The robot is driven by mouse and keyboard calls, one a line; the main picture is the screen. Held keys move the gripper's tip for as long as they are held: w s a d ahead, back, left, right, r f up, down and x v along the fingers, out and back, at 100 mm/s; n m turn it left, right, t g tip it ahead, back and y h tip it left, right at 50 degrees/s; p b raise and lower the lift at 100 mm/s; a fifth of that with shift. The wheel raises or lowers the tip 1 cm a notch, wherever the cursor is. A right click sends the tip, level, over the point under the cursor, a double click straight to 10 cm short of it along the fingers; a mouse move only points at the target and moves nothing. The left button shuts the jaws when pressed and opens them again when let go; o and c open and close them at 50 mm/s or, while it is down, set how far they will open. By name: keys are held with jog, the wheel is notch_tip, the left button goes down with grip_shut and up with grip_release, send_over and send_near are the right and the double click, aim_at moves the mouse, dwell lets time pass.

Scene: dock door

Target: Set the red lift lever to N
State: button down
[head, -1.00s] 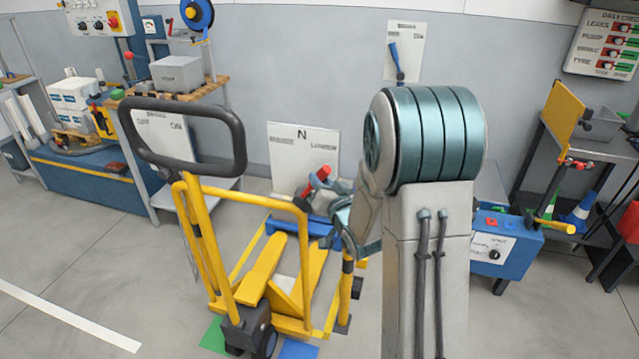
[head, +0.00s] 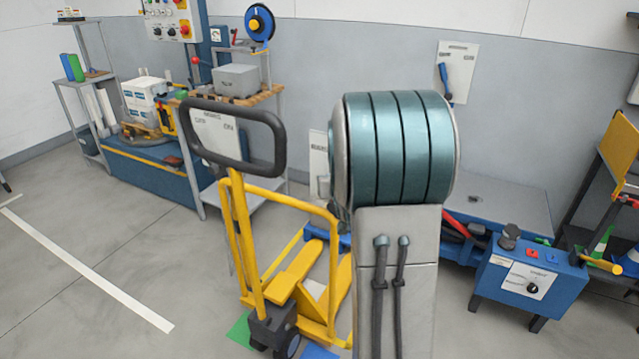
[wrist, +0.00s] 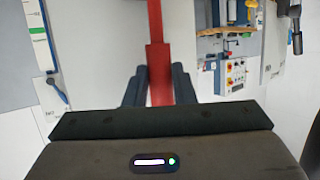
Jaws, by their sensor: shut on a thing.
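In the wrist view the red lift lever (wrist: 158,75) runs down from the top edge between the two dark fingers of my gripper (wrist: 159,90). The gripper is shut on it. The lever's lower end is hidden behind the gripper body. In the head view my arm hides the gripper, the lever and most of the white sign plate (head: 318,156) behind them. Only the plate's left strip shows, and its N is not visible, so I cannot tell the lever's setting. The yellow pallet truck (head: 284,290) with its black loop handle stands left of my arm.
A blue bench (head: 530,285) with a knob and red parts stands at the right. A shelf with a grey box (head: 236,80) and a blue cabinet (head: 112,172) are at the left. Open grey floor (head: 70,290) lies at the front left.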

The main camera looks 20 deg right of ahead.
jog(key=shift+w, duration=0.1)
jog(key=shift+r, duration=0.1)
dwell(0.3)
jog(key=c, duration=1.2)
grip_release()
jog(key=v, duration=1.3)
jog(key=shift+s+a+r+b, duration=0.2)
jog(key=shift+s+r+b, duration=0.1)
jog(key=s+a+r+n+g+y+p, duration=0.1)
jog(key=s+a+n+g+y+p, duration=0.2)
jog(key=s+a, duration=1.4)
jog(key=s+g+y+p, duration=0.1)
jog(key=g+p, duration=0.3)
jog(key=g, duration=0.3)
jog(key=shift+a+r+n+g, duration=0.3)
jog(key=shift+a+r+n, duration=0.05)
jog(key=shift+a+n, duration=0.05)
